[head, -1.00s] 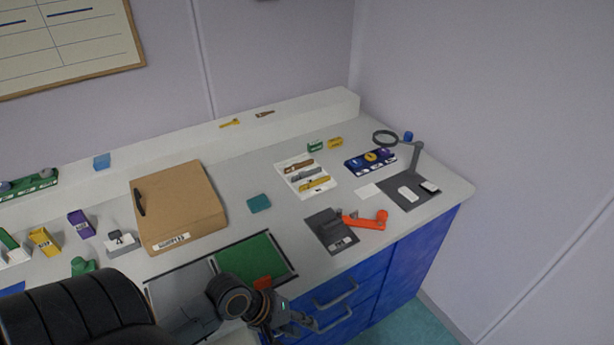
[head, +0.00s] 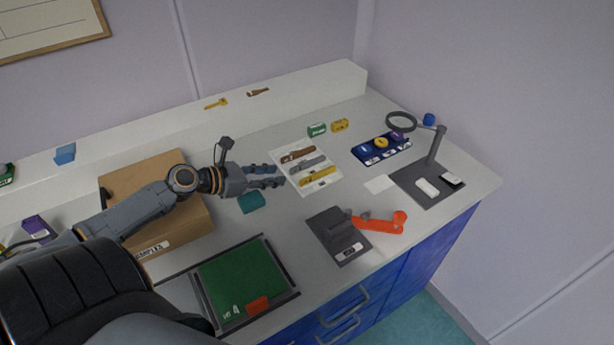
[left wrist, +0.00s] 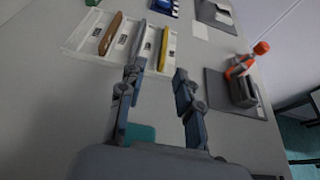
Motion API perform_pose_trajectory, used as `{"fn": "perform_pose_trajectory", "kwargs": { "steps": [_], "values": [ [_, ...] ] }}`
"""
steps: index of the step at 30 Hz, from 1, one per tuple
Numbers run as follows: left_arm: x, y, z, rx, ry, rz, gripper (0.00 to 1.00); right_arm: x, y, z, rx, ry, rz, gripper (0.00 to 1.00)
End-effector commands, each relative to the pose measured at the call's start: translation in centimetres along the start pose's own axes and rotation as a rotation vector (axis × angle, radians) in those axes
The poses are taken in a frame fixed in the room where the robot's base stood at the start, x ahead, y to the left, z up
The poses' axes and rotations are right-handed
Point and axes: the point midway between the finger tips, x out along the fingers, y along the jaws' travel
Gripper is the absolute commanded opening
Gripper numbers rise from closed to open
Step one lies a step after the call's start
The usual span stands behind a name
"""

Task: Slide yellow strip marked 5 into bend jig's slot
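The yellow strip (head: 318,177) lies on a white sheet (head: 333,186) beside a grey strip (head: 307,164) and a brown strip (head: 296,154); its number is too small to read. It also shows in the left wrist view (left wrist: 164,48), beyond my fingers. The bend jig (head: 338,240) is a dark block on a plate with an orange lever (head: 385,223); in the left wrist view the jig (left wrist: 243,92) is at the right. Its slot is not clear. My left gripper (head: 280,176) is open and empty, just left of the sheet. My right gripper is not in view.
A cardboard box (head: 190,222) stands under my left arm. A teal block (head: 251,203) lies below the gripper. A green-mat tray (head: 240,280) is at the front. A magnifier stand (head: 437,147) and a blue rack (head: 372,157) are at the right.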

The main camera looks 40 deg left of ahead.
Motion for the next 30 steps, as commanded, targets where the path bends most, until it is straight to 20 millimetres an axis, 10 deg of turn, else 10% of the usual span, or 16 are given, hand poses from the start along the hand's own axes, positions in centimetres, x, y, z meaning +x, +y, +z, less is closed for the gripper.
{"fn": "perform_pose_trajectory", "kwargs": {
  "steps": [30],
  "values": [
    [11.9, -0.4, 0.1, -0.006, -0.004, 0.0, 0.34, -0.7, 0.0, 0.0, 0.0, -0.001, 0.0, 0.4]
  ]
}}
